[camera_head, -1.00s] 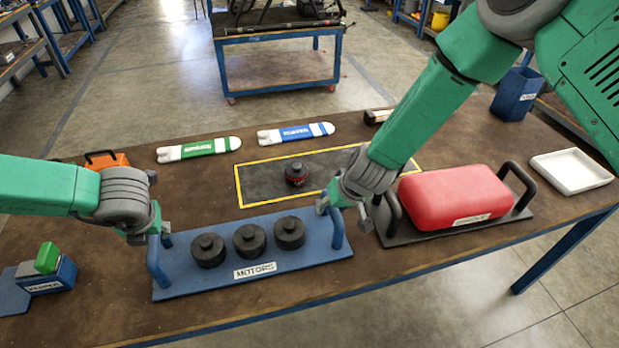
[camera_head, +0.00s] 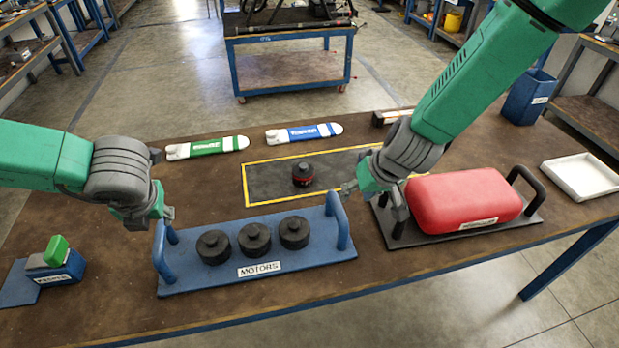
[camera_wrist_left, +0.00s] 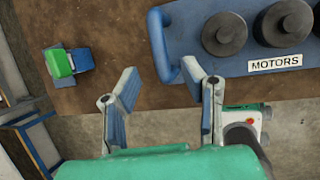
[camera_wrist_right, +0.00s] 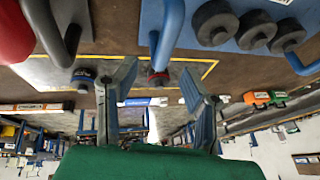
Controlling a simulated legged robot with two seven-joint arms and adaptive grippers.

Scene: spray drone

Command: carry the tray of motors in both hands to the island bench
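The blue tray (camera_head: 315,272) labelled MOTORS lies flat on the brown bench, with three black motors (camera_head: 254,239) in a row and an upright blue handle at each end. My left gripper (camera_head: 158,216) is open just above the left handle (camera_head: 160,255); in the left wrist view the handle (camera_wrist_left: 158,45) lies beyond the open fingers (camera_wrist_left: 168,92). My right gripper (camera_head: 375,198) is open, to the right of the right handle (camera_head: 343,225) and apart from it. In the right wrist view the handle (camera_wrist_right: 168,35) lies beyond the open fingers (camera_wrist_right: 158,85).
A red case (camera_head: 465,198) on a black handled tray sits close right of the blue tray. A red-ringed motor (camera_head: 303,174) stands on the yellow-outlined mat (camera_head: 262,180) behind. A blue-framed table (camera_head: 290,42) stands across clear floor. A white tray (camera_head: 582,178) lies far right.

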